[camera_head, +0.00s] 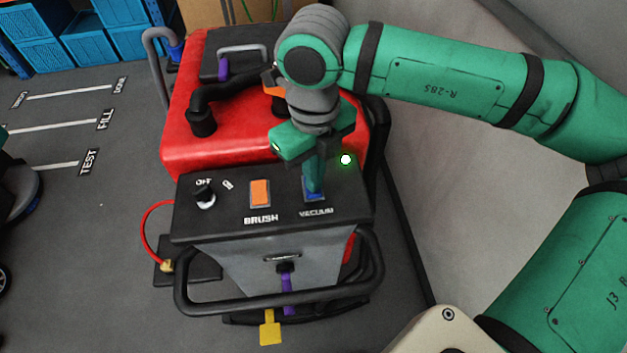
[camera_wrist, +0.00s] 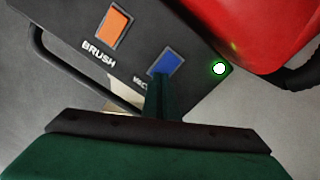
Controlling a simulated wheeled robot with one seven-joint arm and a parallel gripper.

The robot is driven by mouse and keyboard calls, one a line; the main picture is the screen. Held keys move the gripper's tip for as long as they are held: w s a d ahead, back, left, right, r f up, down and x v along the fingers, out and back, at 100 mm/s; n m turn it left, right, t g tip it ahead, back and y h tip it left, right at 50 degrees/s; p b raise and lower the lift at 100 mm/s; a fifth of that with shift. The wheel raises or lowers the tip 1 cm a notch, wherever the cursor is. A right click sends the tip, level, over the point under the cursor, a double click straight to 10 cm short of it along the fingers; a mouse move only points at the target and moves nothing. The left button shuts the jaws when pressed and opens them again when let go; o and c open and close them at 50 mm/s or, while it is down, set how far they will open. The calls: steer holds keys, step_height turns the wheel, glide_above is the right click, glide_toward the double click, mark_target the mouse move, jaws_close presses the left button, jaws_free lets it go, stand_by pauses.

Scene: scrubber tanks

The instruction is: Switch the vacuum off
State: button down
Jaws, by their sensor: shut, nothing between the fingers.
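The blue vacuum switch (camera_wrist: 167,63) is a rocker on the scrubber's black control panel (camera_head: 235,217), beside the printed word VACUUM. In the head view, only the lower part of the blue switch (camera_head: 315,196) shows below my gripper. My gripper (camera_head: 315,190) is shut and empty, pointing down at the switch. In the wrist view my fingers (camera_wrist: 160,80) overlap the near edge of the switch; I cannot tell whether they touch it. A round lamp (camera_head: 346,160) right of the switch glows white with a green rim, and it also shows in the wrist view (camera_wrist: 219,68).
An orange BRUSH switch (camera_head: 260,193) lies left of the vacuum switch. A black OFF/ON knob (camera_head: 205,199) is farther left. A black handlebar (camera_head: 280,305) curves in front of the panel. The red tank (camera_head: 185,135) and a black hose (camera_head: 215,95) stand behind.

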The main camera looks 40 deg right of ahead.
steer(key=shift+f, duration=0.75)
stand_by(1.0)
step_height(320, 180, up, 7)
stand_by(1.0)
stand_by(0.4)
